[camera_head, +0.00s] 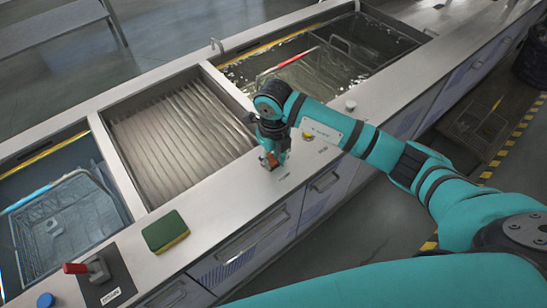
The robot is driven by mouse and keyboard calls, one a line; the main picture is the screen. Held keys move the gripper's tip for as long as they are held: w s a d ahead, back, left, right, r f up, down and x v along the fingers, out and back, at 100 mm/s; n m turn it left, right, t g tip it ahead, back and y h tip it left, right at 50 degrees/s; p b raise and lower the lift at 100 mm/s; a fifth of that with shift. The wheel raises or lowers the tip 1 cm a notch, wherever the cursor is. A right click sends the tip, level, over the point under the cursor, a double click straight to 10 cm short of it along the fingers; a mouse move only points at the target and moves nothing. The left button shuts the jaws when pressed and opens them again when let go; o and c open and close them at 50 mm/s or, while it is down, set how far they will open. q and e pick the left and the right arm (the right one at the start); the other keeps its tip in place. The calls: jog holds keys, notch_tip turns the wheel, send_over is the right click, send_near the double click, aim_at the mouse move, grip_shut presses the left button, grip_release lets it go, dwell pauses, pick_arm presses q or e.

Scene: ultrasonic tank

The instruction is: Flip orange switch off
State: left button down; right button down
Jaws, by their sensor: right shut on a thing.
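The orange switch (269,161) is a small orange piece on the pale counter rim in front of the tanks. My right gripper (272,157) comes down on it from above and is shut on it. The fingers hide most of the switch, so I cannot tell which way it is set. My left gripper is not in view.
A ribbed tank (120,158) is behind the gripper, with a water-filled tank (233,72) to its right. A wire basket (18,246) sits in the left tank. A green-yellow sponge (165,232), a red-handled lever (76,268) and a blue knob (46,300) stand on the counter.

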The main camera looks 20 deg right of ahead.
jog(key=shift+w+a+g+h+b, duration=0.1)
jog(key=shift+w+g+h+b, duration=0.1)
jog(key=shift+g+b, duration=0.3)
jog(key=shift+w+g+h+b, duration=0.15)
jog(key=shift+g+h+b, duration=0.1)
jog(key=shift+g, duration=0.35)
jog(key=shift+r+g, duration=0.2)
jog(key=shift+g, duration=0.1)
jog(key=c, duration=1)
grip_release()
jog(key=shift+c, duration=0.2)
jog(key=shift+r, duration=0.15)
jog(key=v, duration=1.1)
jog(key=shift+r, duration=0.35)
jog(key=shift+w, duration=0.1)
